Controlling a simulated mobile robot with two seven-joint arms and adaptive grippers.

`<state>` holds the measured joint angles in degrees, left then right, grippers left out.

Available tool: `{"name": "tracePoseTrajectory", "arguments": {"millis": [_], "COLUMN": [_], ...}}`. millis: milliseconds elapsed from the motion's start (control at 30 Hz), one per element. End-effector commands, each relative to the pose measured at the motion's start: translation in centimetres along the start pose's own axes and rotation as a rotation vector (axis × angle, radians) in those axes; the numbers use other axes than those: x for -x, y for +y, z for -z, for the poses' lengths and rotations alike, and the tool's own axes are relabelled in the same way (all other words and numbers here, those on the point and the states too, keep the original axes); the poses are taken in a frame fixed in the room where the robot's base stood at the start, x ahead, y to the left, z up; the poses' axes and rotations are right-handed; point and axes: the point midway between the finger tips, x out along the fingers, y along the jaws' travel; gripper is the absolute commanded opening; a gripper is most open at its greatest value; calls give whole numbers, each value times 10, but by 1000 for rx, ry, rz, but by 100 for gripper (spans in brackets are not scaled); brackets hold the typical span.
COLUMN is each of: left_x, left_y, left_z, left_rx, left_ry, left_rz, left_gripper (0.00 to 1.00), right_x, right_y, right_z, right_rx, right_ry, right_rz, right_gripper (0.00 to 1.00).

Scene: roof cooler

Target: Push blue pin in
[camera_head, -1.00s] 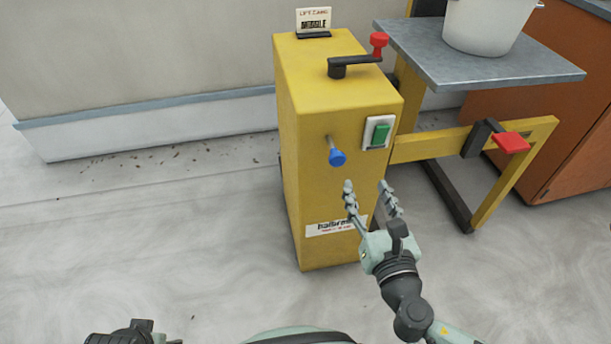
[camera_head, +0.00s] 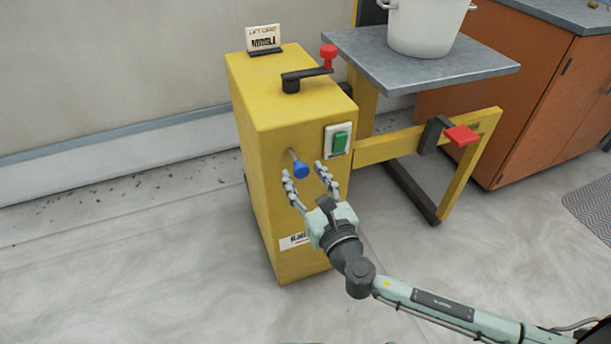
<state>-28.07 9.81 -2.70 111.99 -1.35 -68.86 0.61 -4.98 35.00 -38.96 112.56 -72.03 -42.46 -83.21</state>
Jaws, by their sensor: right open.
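The blue pin (camera_head: 301,170) has a rounded blue knob on a thin metal shaft. It sticks out of the front face of the yellow machine box (camera_head: 262,150), left of and below the green switch (camera_head: 340,141). My right gripper (camera_head: 304,172) is open, its two fingers pointing up toward the machine. In the picture the fingertips lie on either side of the blue knob; I cannot tell whether they touch it. My left gripper is not in view.
A crank with a red knob (camera_head: 328,52) and a small sign (camera_head: 263,38) stand on top of the box. A grey platform (camera_head: 385,65) with a white pot (camera_head: 425,25) and a red pedal (camera_head: 462,135) are to the right.

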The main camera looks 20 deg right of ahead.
Motion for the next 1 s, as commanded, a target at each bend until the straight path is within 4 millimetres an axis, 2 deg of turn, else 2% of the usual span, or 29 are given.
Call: {"name": "tracePoseTrajectory", "arguments": {"millis": [133,533,767,900,1000], "left_x": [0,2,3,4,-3], "left_y": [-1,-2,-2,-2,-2], "left_z": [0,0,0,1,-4], "left_rx": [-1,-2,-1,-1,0], "left_ry": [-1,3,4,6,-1], "left_rz": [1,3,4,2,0], "left_gripper": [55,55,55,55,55], "right_x": [0,0,-1,-21,-34], "right_y": [0,0,0,-1,-1], "right_z": [0,0,0,-1,-1], "right_rx": [-1,-1,-1,0,-1], "right_ry": [0,0,0,-2,-2], "right_rz": [0,1,1,4,4], "right_gripper": [48,0,0,0,0]}}
